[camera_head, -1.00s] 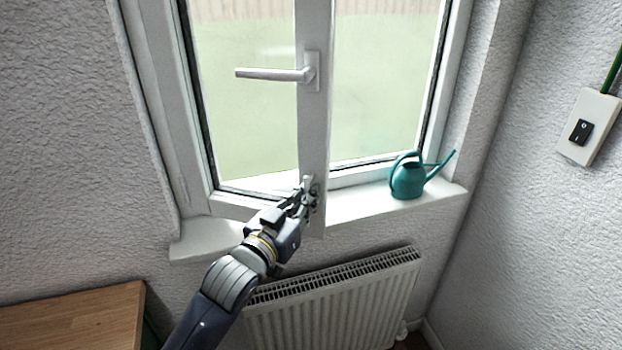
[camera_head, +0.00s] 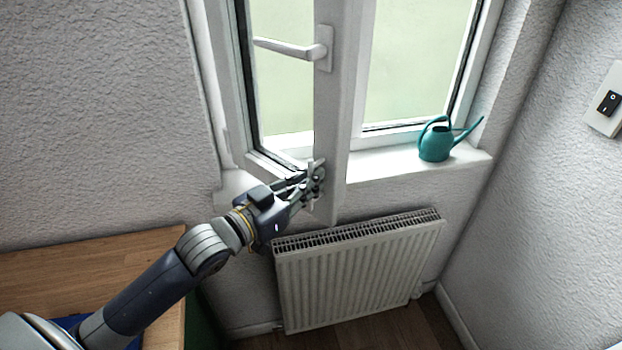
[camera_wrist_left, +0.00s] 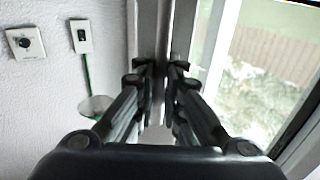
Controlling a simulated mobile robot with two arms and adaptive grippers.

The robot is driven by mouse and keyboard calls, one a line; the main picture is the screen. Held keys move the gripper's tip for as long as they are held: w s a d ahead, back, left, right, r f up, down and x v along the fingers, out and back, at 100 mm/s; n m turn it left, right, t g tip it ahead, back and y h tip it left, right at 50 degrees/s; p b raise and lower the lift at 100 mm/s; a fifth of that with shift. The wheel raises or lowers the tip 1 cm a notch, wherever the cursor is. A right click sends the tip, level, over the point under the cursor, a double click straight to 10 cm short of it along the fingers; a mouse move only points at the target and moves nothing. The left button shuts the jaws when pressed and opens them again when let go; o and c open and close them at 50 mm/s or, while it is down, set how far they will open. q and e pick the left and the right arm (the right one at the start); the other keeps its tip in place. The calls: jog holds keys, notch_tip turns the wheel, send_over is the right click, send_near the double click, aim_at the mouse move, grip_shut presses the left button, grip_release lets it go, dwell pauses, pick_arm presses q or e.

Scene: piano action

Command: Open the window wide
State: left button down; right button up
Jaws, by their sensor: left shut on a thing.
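The window sash (camera_head: 333,120) is a white frame with glass, hinged on the left and swung part way into the room. Its white handle (camera_head: 290,48) points left, about level. My left gripper (camera_head: 314,180) is shut on the free edge of the sash, low down and well below the handle. The wrist view shows both fingers (camera_wrist_left: 160,85) closed around this edge, with glass and greenery to the right. To the right of the sash the opening shows pale green outside. My right gripper is not in view.
A teal watering can (camera_head: 436,143) stands on the white sill (camera_head: 385,162), right of the sash. A white radiator (camera_head: 360,272) is below. A wooden top (camera_head: 90,262) lies at the lower left. A switch (camera_head: 608,102) is on the right wall.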

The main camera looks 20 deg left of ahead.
pick_arm(q)
jog(key=shift+f, duration=0.15)
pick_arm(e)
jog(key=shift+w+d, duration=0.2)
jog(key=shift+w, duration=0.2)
pick_arm(q)
jog(key=c, duration=1.7)
grip_release()
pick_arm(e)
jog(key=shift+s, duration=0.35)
pick_arm(q)
jog(key=shift+s, duration=0.1)
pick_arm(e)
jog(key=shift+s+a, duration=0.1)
pick_arm(q)
jog(key=v, duration=1.1)
jog(key=shift+s+a, duration=0.25)
jog(key=shift+s, duration=0.05)
